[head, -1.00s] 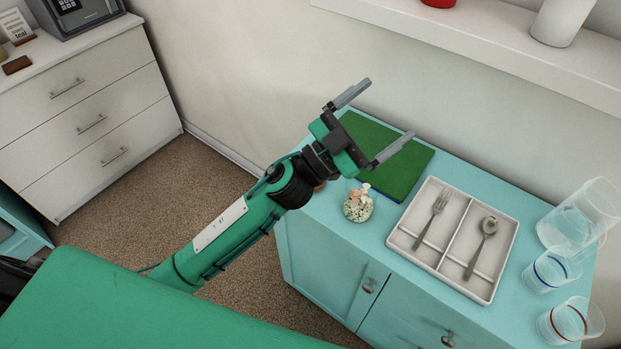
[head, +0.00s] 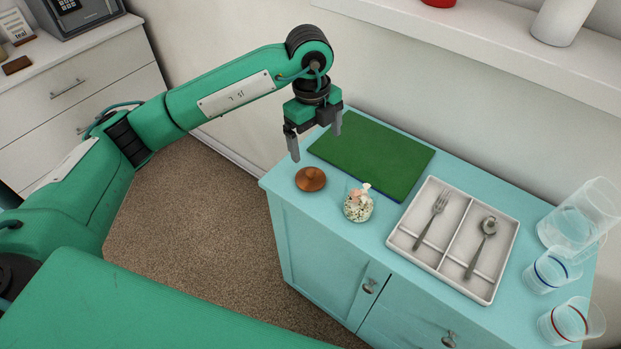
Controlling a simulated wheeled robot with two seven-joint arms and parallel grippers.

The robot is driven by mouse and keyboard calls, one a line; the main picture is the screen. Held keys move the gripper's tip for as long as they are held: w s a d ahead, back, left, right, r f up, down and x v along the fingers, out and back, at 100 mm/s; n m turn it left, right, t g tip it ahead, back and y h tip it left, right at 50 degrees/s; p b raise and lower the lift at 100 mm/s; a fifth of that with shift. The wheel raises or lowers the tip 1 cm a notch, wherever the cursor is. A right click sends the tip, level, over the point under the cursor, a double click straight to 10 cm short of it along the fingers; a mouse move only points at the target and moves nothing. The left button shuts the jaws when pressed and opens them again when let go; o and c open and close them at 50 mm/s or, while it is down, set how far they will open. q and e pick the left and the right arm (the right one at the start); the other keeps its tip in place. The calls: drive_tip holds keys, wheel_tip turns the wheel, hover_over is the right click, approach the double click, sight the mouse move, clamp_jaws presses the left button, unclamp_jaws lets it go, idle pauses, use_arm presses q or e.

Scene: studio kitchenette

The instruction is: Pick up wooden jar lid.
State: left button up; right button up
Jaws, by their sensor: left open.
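The wooden jar lid (head: 311,179) is a round brown disc with a small knob. It lies on the turquoise cabinet top (head: 335,230) near its left end, in front of the green board. My left gripper (head: 317,147) points down with its fingers spread and nothing between them. It is above and behind the lid, over the board's left corner, apart from the lid. My right gripper does not show.
A glass jar with pale contents (head: 358,207) stands close to the right of the lid. The green board (head: 375,155) lies behind. A white cutlery tray (head: 399,240) with a fork and spoon, a clear pitcher (head: 580,215) and two cups are further right.

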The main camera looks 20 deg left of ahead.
sight(311, 172)
use_arm(q)
drive_tip(key=shift+n+y, duration=0.3)
drive_tip(key=shift+y, duration=0.2)
drive_tip(key=f, duration=0.2)
drive_tip(key=a+f, duration=0.1)
drive_tip(key=f, duration=0.2)
drive_tip(key=f+p, duration=0.1)
drive_tip(key=f, duration=0.2)
drive_tip(key=shift+w+a+f, duration=0.2)
drive_tip(key=shift+w+a, duration=0.05)
drive_tip(key=shift+a, duration=0.1)
wheel_tip(311, 172, down, 4)
drive_tip(key=shift+w+d+r+p, duration=0.15)
drive_tip(key=shift+r+p, duration=0.05)
drive_tip(key=shift+p, duration=0.35)
drive_tip(key=shift+f, duration=0.65)
drive_tip(key=c, duration=0.9)
drive_tip(key=shift+c, duration=0.6)
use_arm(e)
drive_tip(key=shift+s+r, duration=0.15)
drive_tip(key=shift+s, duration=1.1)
